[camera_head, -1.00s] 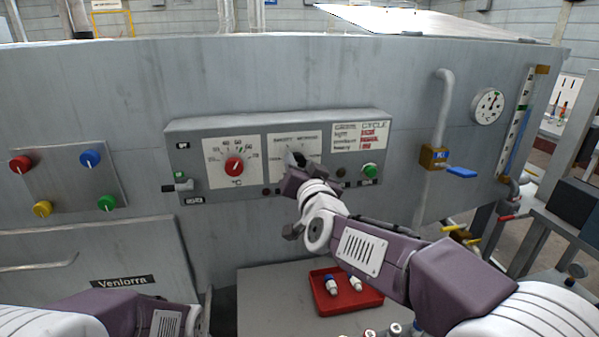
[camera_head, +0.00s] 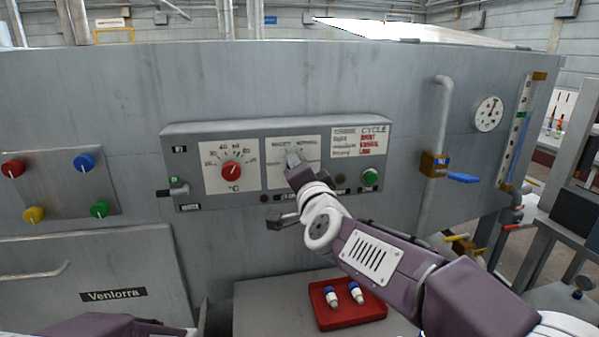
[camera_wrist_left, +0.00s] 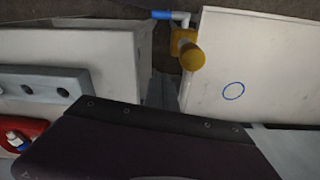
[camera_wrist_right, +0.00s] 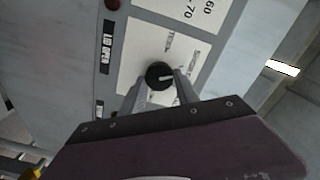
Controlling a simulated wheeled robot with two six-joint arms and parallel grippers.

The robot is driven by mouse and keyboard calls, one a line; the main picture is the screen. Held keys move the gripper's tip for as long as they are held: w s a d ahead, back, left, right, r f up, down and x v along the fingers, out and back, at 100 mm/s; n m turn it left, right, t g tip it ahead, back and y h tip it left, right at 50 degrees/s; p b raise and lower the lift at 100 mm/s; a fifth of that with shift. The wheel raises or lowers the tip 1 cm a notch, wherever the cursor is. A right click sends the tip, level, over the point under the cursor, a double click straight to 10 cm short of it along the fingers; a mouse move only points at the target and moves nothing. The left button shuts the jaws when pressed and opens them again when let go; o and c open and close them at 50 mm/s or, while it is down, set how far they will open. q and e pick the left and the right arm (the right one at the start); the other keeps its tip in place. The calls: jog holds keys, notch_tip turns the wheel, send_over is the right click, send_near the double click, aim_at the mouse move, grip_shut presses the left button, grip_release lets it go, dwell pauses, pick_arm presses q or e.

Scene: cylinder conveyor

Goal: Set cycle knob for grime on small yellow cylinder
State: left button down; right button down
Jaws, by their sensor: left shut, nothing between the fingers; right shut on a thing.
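The cycle knob (camera_wrist_right: 157,73) is black with a pale pointer, on a white plate with printed settings in the right wrist view. In the head view my gripper mostly hides it on the grey control box (camera_head: 185,150). My right gripper (camera_wrist_right: 160,84) is shut on the knob, one finger on each side. It also shows in the head view (camera_head: 293,160). A grime and cycle chart (camera_head: 359,142) has light, medium and heavy rows. My left gripper (camera_wrist_left: 160,92) is shut and empty, low at the left. I cannot make out a small yellow cylinder.
A red temperature knob (camera_head: 231,171) and green button (camera_head: 370,177) flank the cycle plate. A red tray (camera_head: 350,318) with two blue-and-white pieces stands below. A pipe with a blue-handled valve (camera_head: 462,178) rises at right. A panel (camera_head: 62,188) holds coloured knobs at left.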

jog(key=shift+f, duration=0.1)
dwell(0.3)
jog(key=c, duration=0.9)
grip_release()
jog(key=s+d, duration=0.1)
jog(key=s, duration=0.8)
jog(key=shift+d+p, duration=0.3)
jog(key=shift+d, duration=0.05)
